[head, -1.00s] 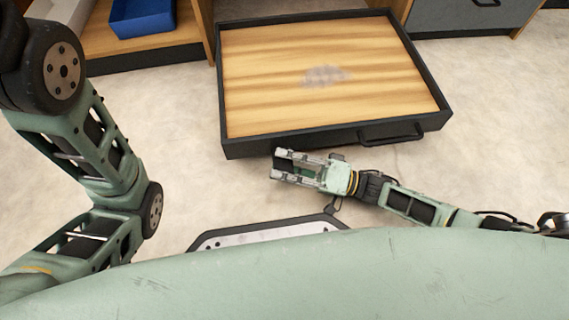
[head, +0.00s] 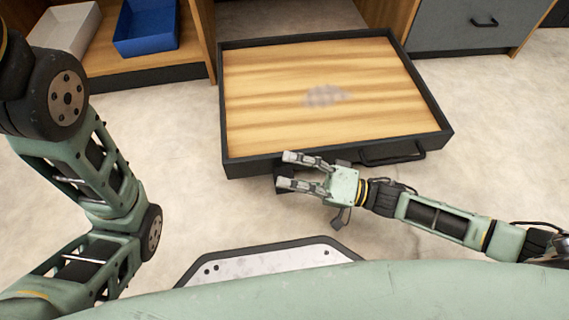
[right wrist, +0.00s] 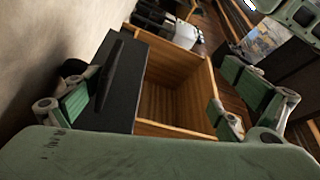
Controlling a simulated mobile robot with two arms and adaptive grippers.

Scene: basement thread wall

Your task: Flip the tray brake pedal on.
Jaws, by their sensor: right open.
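The tray (head: 239,165) is a wide, shallow pull-out with a black rim, a striped wooden bottom and a bar handle (head: 392,153) on its front. A small dark block (head: 284,172) shows below the left part of the tray front; it may be the brake pedal, but its position on or off cannot be made out. My right gripper (head: 287,170) is open at the tray's front, its fingers pointing left around the dark block's area. Contact cannot be told. In the right wrist view my spread fingers (right wrist: 150,108) frame a dark panel and wooden box. My left gripper is out of view.
A blue bin (head: 146,28) and a white bin (head: 66,30) stand on a wooden shelf at the upper left. A grey drawer (head: 465,25) is at the upper right. Pale floor is open right of the tray. A grey patch (head: 327,95) marks the tray bottom.

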